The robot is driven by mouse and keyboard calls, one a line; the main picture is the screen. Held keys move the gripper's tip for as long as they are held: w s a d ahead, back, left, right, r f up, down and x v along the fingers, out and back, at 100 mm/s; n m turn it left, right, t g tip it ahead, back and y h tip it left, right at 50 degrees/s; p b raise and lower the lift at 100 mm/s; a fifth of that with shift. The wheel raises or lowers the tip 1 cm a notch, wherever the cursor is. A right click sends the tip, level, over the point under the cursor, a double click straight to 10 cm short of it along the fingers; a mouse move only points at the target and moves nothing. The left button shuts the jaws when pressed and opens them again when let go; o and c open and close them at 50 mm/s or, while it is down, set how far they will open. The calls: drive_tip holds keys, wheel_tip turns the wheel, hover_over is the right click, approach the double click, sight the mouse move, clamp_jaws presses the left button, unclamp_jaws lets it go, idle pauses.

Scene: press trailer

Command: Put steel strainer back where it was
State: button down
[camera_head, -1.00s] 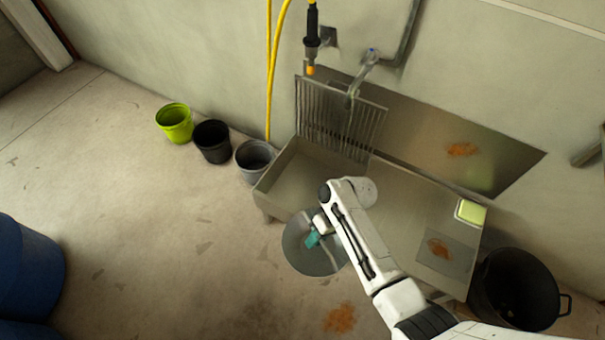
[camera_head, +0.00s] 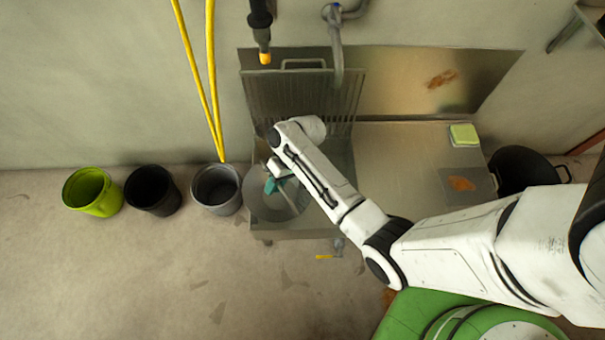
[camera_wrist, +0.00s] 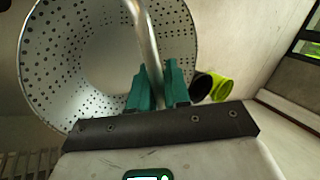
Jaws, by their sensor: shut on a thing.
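The steel strainer (camera_head: 268,209) is a round perforated metal bowl. In the head view it hangs over or in front of the sink's left end; its exact height is unclear. My gripper (camera_head: 272,186) has teal fingers and is shut on the strainer's metal handle. In the wrist view my gripper (camera_wrist: 158,90) pinches this bar, and the strainer (camera_wrist: 50,60) fills the upper left, its holed wall and open mouth visible. The steel sink (camera_head: 400,155) stands against the wall, its left basin partly hidden by my arm and the strainer.
A slatted rack (camera_head: 300,105) leans upright behind the left basin. Grey (camera_head: 217,190), black (camera_head: 153,192) and lime (camera_head: 92,193) buckets stand to its left. A sponge (camera_head: 464,134) lies on the right drainboard, beside a black tub (camera_head: 525,172). Floor at front left is clear.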

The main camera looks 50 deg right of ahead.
drive_tip(key=d+f+m+t+h+b, duration=0.1)
drive_tip(key=d+f+m+t+b, duration=0.45)
drive_tip(key=d+f+b, duration=0.95)
wheel_tip(320, 180, down, 8)
drive_tip(key=a+m+g+b, duration=0.1)
drive_tip(key=g+b, duration=0.1)
drive_tip(key=b, duration=0.5)
drive_tip(key=shift+a, duration=0.3)
drive_tip(key=shift+f, duration=0.2)
drive_tip(key=c, duration=1.1)
unclamp_jaws()
drive_tip(key=shift+s, duration=0.1)
